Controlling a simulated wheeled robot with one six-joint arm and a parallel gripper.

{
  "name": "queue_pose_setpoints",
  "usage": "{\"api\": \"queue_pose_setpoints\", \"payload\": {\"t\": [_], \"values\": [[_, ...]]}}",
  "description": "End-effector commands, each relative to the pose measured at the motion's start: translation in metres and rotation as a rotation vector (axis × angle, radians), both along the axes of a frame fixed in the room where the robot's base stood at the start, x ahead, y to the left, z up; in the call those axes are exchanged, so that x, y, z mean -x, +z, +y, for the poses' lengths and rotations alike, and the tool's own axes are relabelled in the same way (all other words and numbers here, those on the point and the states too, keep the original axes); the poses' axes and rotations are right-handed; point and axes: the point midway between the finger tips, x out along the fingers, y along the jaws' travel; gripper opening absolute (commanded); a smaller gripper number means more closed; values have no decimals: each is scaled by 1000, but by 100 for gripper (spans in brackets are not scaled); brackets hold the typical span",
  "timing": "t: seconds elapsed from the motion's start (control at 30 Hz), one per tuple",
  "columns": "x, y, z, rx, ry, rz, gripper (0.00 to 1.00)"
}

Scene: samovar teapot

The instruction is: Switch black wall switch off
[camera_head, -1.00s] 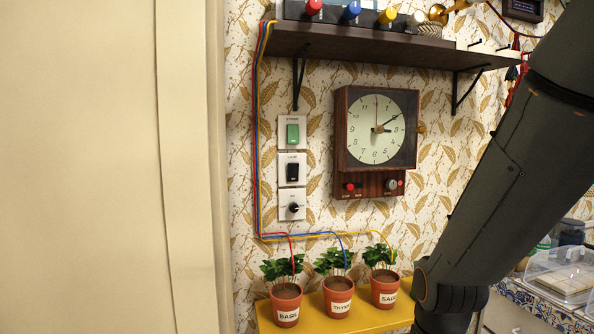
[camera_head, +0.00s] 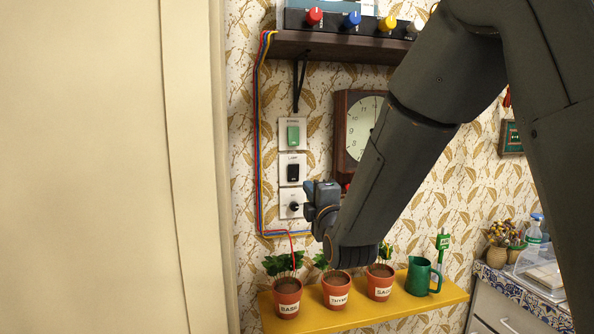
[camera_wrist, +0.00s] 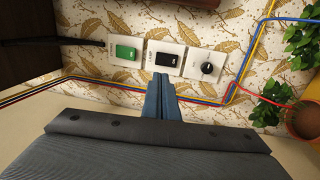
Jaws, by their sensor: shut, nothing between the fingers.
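The black wall switch (camera_head: 293,172) is a black rocker on a white plate, between a green switch (camera_head: 293,135) above and a black knob (camera_head: 294,206) below. It also shows in the wrist view (camera_wrist: 167,59), straight ahead of my fingertips. My gripper (camera_wrist: 161,76) is shut and empty, with its blue-grey fingers together. The fingertips overlap the lower edge of the black switch's plate in the wrist view; I cannot tell whether they touch it. In the head view my gripper (camera_head: 312,187) is just right of the switch column, a little below the black switch.
A wooden clock (camera_head: 358,135) hangs to the right, partly behind my arm. Wires (camera_head: 256,140) run left of the switches. A yellow shelf (camera_head: 330,318) with potted plants and a green jug (camera_head: 421,277) is below. A dark shelf (camera_head: 330,47) is above.

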Motion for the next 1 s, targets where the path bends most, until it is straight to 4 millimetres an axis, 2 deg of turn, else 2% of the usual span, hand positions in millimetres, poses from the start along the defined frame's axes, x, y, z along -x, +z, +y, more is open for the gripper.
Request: {"api": "queue_pose_setpoints", "payload": {"t": [0.3, 0.47, 1.0], "values": [[-1, 0, 0, -1, -1, 1, 0], [-13, 2, 3, -1, -1, 2, 0], [-104, 14, 29, -1, -1, 3, 0]]}}
